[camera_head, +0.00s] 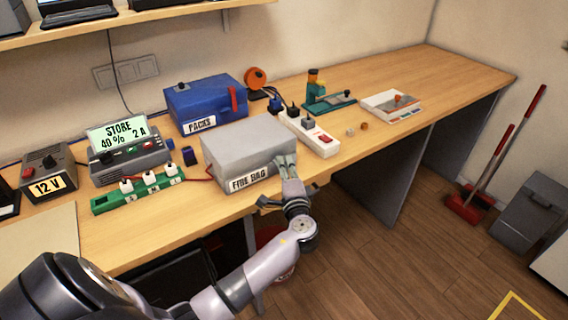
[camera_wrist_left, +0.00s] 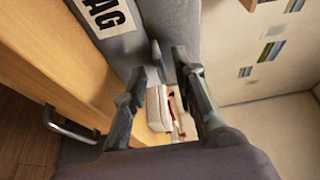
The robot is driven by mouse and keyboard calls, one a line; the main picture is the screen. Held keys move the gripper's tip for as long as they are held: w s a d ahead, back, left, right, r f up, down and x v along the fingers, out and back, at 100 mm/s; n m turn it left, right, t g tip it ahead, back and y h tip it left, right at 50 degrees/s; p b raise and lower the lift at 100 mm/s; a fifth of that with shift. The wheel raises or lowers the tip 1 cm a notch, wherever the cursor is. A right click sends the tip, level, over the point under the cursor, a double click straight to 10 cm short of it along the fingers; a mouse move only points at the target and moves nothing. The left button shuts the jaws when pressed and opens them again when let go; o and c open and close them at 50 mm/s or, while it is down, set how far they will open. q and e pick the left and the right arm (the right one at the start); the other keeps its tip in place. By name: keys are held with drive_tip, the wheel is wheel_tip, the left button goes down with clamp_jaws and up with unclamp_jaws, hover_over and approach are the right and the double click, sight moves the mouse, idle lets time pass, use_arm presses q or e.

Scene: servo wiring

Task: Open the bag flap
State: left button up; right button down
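The fire bag (camera_head: 242,143) is a grey box with a white FIRE BAG label, sitting near the front edge of the bench. Its flat top is down and looks closed. My left gripper (camera_head: 285,160) is at the bag's front right corner, beside the label. In the left wrist view, the grey bag (camera_wrist_left: 165,18) fills the top, and my left gripper (camera_wrist_left: 159,62) has its two fingers apart. A small grey tab (camera_wrist_left: 156,53) shows between the fingertips, with gaps visible around it. My right gripper is in neither view.
A blue PACKS box (camera_head: 205,101) stands behind the bag. A white power strip (camera_head: 310,135) lies close to its right. A green strip (camera_head: 138,190) and a charger (camera_head: 130,158) are to its left. The bench's right end is clear.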

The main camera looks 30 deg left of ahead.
use_arm(q)
drive_tip(key=shift+w+a, duration=0.45)
drive_tip(key=shift+c, duration=0.6)
clamp_jaws()
